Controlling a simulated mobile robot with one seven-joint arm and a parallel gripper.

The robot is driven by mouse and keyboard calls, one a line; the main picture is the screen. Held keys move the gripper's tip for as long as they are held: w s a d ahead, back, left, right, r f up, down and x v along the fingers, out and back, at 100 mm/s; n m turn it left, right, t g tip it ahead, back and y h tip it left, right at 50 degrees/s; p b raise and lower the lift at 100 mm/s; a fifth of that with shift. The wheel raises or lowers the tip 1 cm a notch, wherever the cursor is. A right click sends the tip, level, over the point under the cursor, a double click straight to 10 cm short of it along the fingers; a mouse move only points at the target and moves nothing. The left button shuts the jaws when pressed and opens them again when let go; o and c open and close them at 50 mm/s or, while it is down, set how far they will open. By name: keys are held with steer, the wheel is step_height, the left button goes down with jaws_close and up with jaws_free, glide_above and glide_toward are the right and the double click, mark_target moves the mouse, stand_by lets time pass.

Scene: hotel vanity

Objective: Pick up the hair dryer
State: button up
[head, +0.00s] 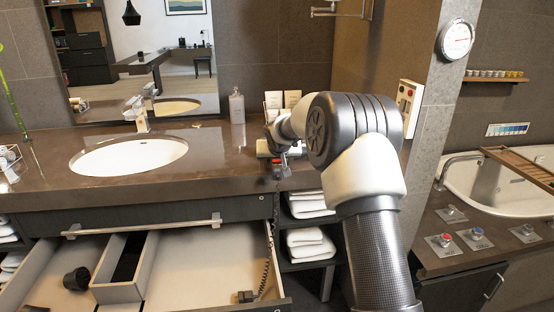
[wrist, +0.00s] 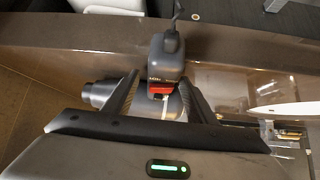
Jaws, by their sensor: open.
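The hair dryer (wrist: 166,60) lies on the brown vanity counter (head: 225,172). Its grey handle with a red switch shows in the wrist view, and its dark round nozzle (wrist: 99,92) sticks out to the left there. In the head view the hair dryer (head: 280,171) is small and partly hidden by my arm at the counter's front edge. My gripper (wrist: 160,98) is open, with one finger on each side of the dryer. The wrist view does not clearly show whether the fingers touch it. My gripper's palm hides part of the dryer's body.
A coiled cord (head: 268,245) hangs from the dryer into the open drawer (head: 205,265). A sink (head: 128,157) and faucet (head: 137,113) are left of my gripper. A soap bottle (head: 236,107) and cards (head: 283,98) stand behind it. A wall pillar (head: 440,95) is to the right.

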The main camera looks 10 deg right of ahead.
steer(key=p+v, duration=0.2)
steer(key=v, duration=1.5)
steer(key=shift+r, duration=0.15)
steer(key=shift+s, duration=0.1)
